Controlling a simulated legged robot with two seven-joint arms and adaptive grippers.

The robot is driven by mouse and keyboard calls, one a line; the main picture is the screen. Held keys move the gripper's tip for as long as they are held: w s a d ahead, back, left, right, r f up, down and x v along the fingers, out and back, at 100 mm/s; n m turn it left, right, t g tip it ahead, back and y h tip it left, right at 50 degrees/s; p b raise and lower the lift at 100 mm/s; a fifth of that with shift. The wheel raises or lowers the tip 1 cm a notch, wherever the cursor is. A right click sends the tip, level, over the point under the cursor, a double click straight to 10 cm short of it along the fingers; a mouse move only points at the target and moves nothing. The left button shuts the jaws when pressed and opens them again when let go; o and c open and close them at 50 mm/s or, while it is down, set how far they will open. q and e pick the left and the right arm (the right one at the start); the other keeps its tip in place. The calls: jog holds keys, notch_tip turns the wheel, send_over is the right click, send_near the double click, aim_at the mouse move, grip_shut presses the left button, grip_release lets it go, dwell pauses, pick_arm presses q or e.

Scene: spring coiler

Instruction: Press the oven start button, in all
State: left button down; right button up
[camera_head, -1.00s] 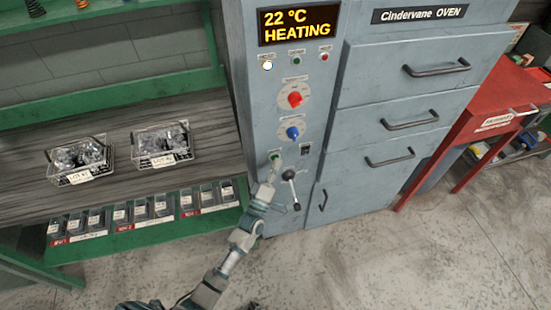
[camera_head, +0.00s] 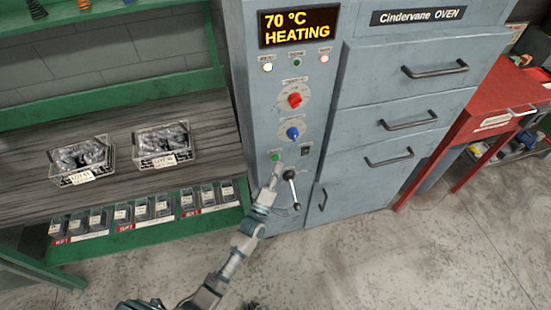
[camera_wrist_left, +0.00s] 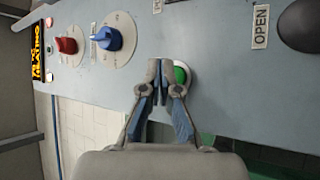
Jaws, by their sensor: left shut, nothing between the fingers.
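The oven (camera_head: 390,75) is a grey cabinet with a control panel on its left. Its display (camera_head: 299,25) reads 70 °C HEATING. The green start button (camera_head: 276,156) sits low on the panel, and it also shows in the left wrist view (camera_wrist_left: 182,74). My left gripper (camera_head: 277,168) is shut and empty, with its fingertips at the button; in the wrist view the fingertips (camera_wrist_left: 160,66) overlap the button's left side. Whether they touch it I cannot tell. My right gripper is not in view.
A black-knobbed lever (camera_head: 289,175) stands just right of my gripper. A red knob (camera_head: 295,100) and a blue knob (camera_head: 293,133) sit above. Wire baskets (camera_head: 82,178) stand on the green-framed bench at left. A red cabinet (camera_head: 490,120) is at right.

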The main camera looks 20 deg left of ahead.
pick_arm(q)
jog(key=s+d+p, duration=0.1)
jog(key=s, duration=0.1)
jog(key=s+d+p, duration=0.1)
jog(key=s, duration=0.1)
jog(key=shift+d, duration=0.4)
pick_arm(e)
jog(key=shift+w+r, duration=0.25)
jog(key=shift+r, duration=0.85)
